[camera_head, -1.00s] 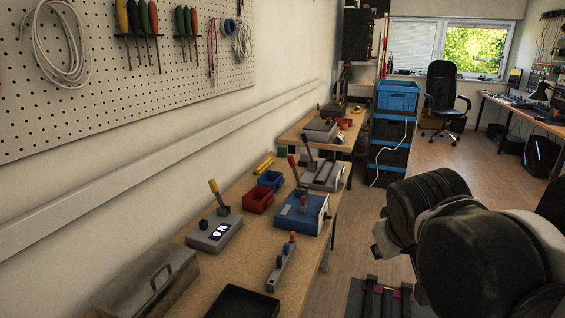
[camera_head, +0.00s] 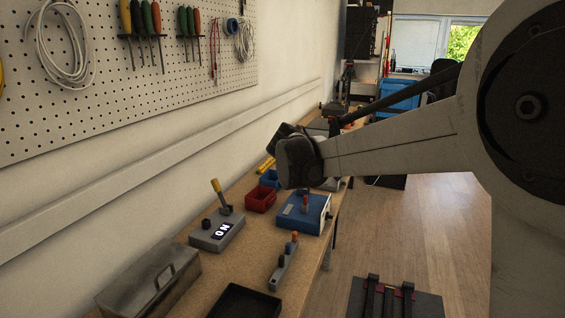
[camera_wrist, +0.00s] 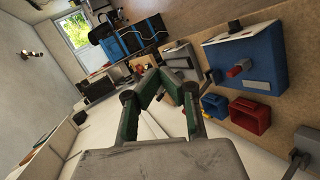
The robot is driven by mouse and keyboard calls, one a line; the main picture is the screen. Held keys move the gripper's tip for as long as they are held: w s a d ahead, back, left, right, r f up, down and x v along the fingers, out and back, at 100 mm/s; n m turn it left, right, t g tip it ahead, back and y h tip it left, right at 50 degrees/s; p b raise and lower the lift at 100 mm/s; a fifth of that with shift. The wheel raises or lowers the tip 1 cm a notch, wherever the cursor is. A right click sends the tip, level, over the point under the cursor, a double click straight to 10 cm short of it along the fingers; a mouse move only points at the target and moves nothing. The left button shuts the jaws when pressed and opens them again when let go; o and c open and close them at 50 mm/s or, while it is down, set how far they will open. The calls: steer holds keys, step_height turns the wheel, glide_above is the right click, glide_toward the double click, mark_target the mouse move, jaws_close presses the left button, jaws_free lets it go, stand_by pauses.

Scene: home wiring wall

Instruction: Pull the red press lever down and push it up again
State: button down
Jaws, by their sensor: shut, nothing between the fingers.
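The blue box (camera_head: 308,208) stands on the workbench, with a small red-topped lever (camera_head: 304,200) rising from its top. The blue box also shows in the wrist view (camera_wrist: 268,50), with the red-topped lever (camera_wrist: 234,72) pointing left. The longer red-handled lever behind the box is hidden by my arm in the head view. I cannot pick it out surely in the wrist view. My gripper (camera_wrist: 157,84) is shut and empty, in the air near the bench, to the left of the blue box in the wrist view. My own wrist hides it in the head view.
A grey box with a yellow lever (camera_head: 220,192), a red bin (camera_head: 261,199), a grey toolbox (camera_head: 150,284) and a small grey switch block (camera_head: 284,265) crowd the bench. A black tray (camera_head: 246,302) lies at the front. The wall runs along the left; open floor (camera_head: 430,240) lies right.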

steer(key=w+a+f+n+t+h, duration=0.1)
steer(key=w+a+f+n+t, duration=0.1)
steer(key=w+a+f, duration=0.35)
steer(key=w+a+f+n+t+h, duration=0.1)
steer(key=w+a+f+n+t, duration=0.15)
steer(key=w+a, duration=0.5)
steer(key=w+a+f+n+t+h, duration=0.15)
steer(key=w+a+f, duration=0.25)
steer(key=a, duration=0.5)
steer(key=w+d+r, duration=0.1)
steer(key=w+d, duration=0.6)
steer(key=d, duration=0.2)
steer(key=shift+d+r, duration=0.2)
steer(key=shift+r, duration=0.2)
steer(key=shift+d, duration=0.15)
